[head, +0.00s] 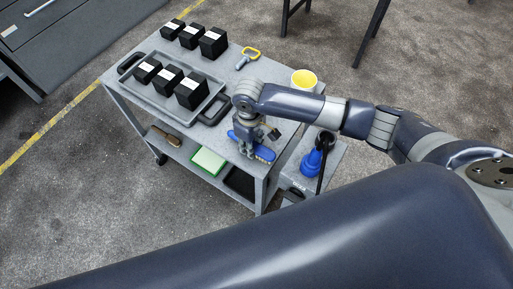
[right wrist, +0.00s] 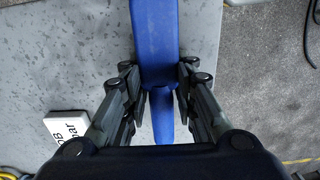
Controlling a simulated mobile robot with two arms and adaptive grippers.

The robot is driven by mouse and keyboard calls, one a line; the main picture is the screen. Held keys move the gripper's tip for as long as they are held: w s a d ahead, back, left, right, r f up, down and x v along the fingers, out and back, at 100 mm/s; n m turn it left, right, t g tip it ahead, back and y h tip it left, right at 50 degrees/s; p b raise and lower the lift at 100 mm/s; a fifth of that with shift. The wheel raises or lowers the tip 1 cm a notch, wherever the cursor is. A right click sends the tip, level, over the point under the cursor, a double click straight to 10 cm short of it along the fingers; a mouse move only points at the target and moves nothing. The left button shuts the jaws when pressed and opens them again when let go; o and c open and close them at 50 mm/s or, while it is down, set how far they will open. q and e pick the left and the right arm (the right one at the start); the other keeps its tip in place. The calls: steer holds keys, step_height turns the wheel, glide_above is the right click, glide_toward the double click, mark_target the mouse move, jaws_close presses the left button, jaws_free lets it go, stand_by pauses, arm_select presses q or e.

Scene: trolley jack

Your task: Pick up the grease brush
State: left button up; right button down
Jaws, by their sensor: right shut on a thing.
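The grease brush (head: 264,153) is blue and lies at the near right corner of the grey trolley top (head: 228,142). My right gripper (head: 248,149) points down over it and is shut on its middle, hiding part of it. In the right wrist view the blue brush (right wrist: 155,40) runs between the two fingers (right wrist: 159,82), wider at the top and narrower below. I cannot tell whether it touches the trolley top. My left gripper is not in view.
A grey tray (head: 211,99) with several black boxes stands at the left, more boxes (head: 191,36) behind it. A blue bottle-like thing (head: 312,162) stands right. The lower shelf holds a green item (head: 209,160).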

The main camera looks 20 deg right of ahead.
step_height(320, 180, up, 10)
steer(key=shift+r+b, duration=0.1)
steer(key=shift+b, duration=0.5)
